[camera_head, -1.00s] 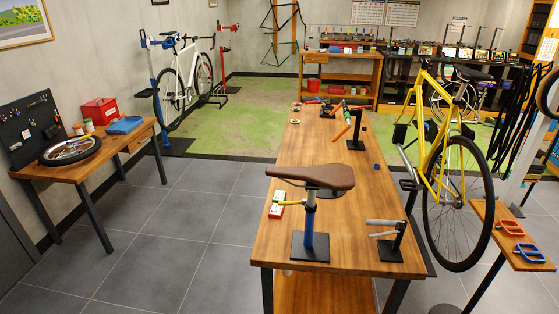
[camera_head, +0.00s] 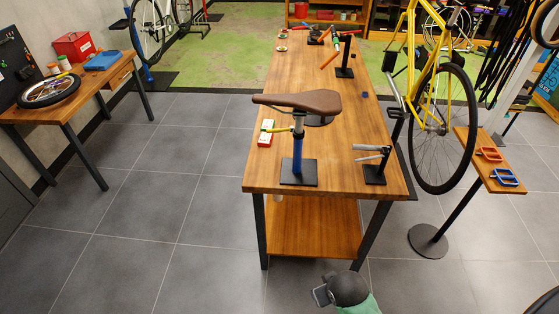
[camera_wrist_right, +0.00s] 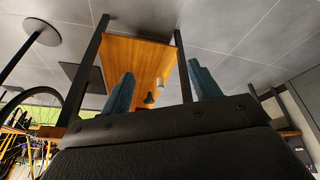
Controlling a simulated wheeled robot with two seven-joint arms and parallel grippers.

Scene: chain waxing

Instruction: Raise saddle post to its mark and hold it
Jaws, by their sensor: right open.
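The brown saddle (camera_head: 297,102) sits level on a silver post (camera_head: 299,123), which goes into a blue upright tube (camera_head: 297,150) on a square black base (camera_head: 298,172). This stands at the near end of the long wooden table. A yellow-green lever (camera_head: 279,129) sticks out left at the tube's top. The mark on the post is too small to make out. My right gripper (camera_wrist_right: 162,88) shows in the right wrist view, open and empty, its blue-grey fingers wide apart. It is away from the saddle stand. My left gripper is not in view.
The long table (camera_head: 340,185) has a lower shelf (camera_head: 310,225). A red-and-white box (camera_head: 266,133) lies left of the stand. A small stand with silver levers (camera_head: 374,165) is right. A yellow bicycle (camera_head: 430,90) and side shelf (camera_head: 482,165) stand further right. Grey floor is clear at front left.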

